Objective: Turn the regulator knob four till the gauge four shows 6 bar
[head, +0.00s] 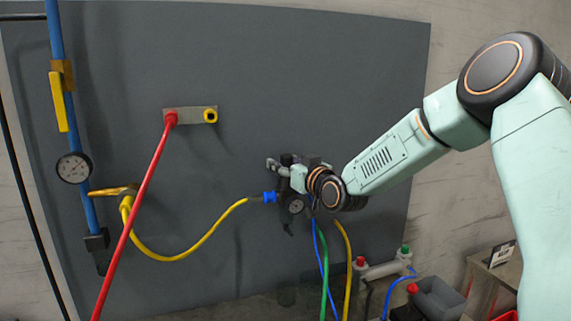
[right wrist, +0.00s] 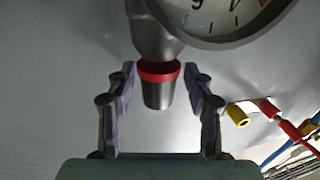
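In the right wrist view, a knob (right wrist: 157,92) with a red ring hangs below a grey regulator body (right wrist: 158,38). My right gripper (right wrist: 159,70) is open, with one finger on each side of the knob and a narrow gap on both sides. A gauge (right wrist: 228,14) is cut off by the top edge; some numerals show, but no needle can be read. In the head view, my right gripper (head: 284,170) is at the regulator on the grey panel, largely hiding the knob. A small gauge (head: 295,206) shows just below; its reading is too small. My left gripper is not in view.
A yellow hose (head: 190,248) with a blue fitting runs to the regulator from the left. A red hose (head: 135,220) hangs from a bracket (head: 190,114). Another gauge (head: 73,167) sits on a blue pipe. Several hoses hang below the regulator. A grey canister (head: 438,298) stands lower right.

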